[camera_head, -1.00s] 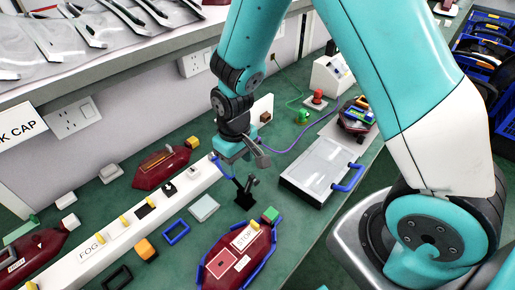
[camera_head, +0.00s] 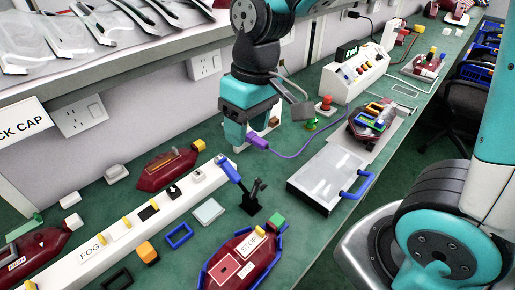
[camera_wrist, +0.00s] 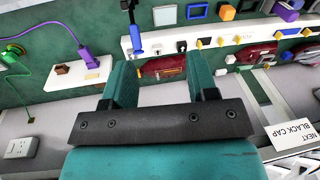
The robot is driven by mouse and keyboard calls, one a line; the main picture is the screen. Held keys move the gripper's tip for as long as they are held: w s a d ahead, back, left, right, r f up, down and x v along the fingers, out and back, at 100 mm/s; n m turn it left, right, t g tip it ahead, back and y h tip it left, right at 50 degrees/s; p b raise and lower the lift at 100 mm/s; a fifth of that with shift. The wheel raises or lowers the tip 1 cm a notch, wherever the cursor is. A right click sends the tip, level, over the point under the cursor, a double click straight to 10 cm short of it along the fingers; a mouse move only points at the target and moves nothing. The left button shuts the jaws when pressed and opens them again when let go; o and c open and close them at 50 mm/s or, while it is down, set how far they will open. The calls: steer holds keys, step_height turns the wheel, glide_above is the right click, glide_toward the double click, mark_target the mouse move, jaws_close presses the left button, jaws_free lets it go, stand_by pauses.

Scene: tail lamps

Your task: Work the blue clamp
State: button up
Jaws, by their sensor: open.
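The blue clamp has a blue handle (camera_head: 229,169) and a black body (camera_head: 252,198) at the right end of the long white fixture. In the head view the handle slopes up and left from the body. In the wrist view the blue handle (camera_wrist: 135,40) shows beyond the fingers, near the top, slightly left of middle. My gripper (camera_head: 252,132) is above and behind the clamp in the head view, apart from it. In the wrist view my gripper (camera_wrist: 160,80) has its two teal fingers wide apart with nothing between them.
A purple plug (camera_head: 257,142) with a cable is close to my fingers in the head view. A red tail lamp (camera_head: 243,257) lies in a blue-edged holder in front. A grey plate with a blue handle (camera_head: 330,177) is at right. A control box (camera_head: 356,72) stands behind.

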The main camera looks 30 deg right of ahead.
steer(key=s+a+r+n+y+b, duration=0.1)
steer(key=s, duration=0.6)
steer(key=shift+a+r, duration=0.25)
steer(key=shift+a, duration=0.1)
stand_by(1.3)
